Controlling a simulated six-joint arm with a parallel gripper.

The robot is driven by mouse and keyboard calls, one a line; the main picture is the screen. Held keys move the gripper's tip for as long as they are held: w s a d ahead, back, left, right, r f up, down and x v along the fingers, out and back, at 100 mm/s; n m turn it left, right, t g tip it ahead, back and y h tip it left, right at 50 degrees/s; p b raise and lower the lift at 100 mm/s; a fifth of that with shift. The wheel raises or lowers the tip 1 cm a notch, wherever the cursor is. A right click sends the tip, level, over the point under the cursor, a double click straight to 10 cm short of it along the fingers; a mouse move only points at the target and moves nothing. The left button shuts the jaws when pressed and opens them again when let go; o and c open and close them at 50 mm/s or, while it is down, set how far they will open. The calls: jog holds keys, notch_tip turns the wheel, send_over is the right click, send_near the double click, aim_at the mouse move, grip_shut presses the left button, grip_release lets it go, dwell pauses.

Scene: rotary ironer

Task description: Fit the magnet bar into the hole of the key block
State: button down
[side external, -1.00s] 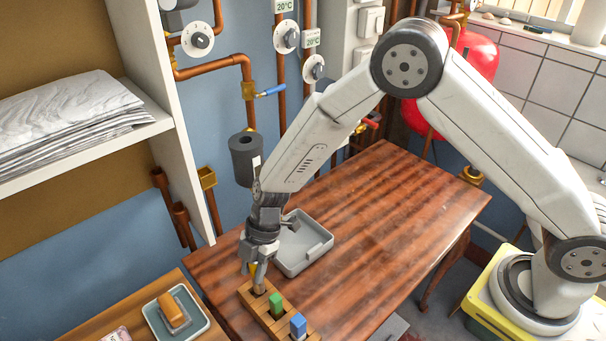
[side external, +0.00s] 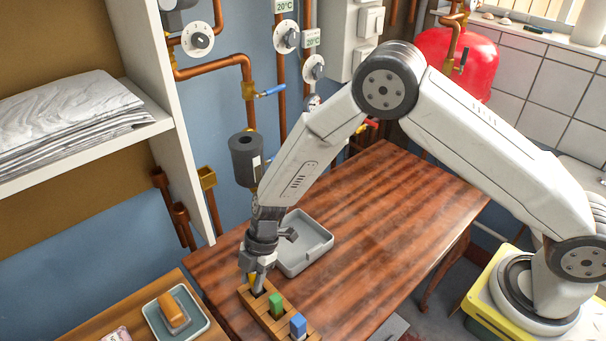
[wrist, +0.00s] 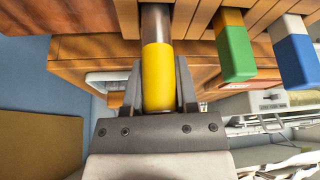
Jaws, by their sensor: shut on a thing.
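The magnet bar (wrist: 157,75) has a yellow end and a bare metal end, and it sits upright between my fingers. My gripper (side external: 257,286) is shut on its yellow part, right over the far-left end of the wooden key block (side external: 262,313). In the wrist view, the bar's metal end reaches in among the wooden parts of the key block (wrist: 125,18). The hole's edge and the bar's tip are hidden, so I cannot tell how deep it sits.
A green-topped piece (side external: 276,304) and a blue-topped piece (side external: 298,325) stand in the same block, beside my gripper. A grey tray (side external: 318,257) lies behind on the wooden table (side external: 390,215). A dish with an orange item (side external: 174,310) is at left.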

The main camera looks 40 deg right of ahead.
jog(key=shift+f, duration=0.1)
jog(key=shift+c, duration=1.9)
grip_release()
jog(key=v, duration=1.2)
jog(key=shift+d, duration=0.15)
jog(key=s+d+r+m+t+h, duration=0.1)
jog(key=s+d+r+m+h, duration=0.1)
jog(key=s+d+m, duration=0.5)
jog(key=s+d+r+m+t+h, duration=0.2)
jog(key=s+d+r+m, duration=0.2)
jog(key=s+d+m, duration=0.3)
jog(key=shift+s+d+r+m+t+h, duration=0.3)
jog(key=shift+s+d+r+m, duration=0.1)
jog(key=shift+d+m, duration=2.6)
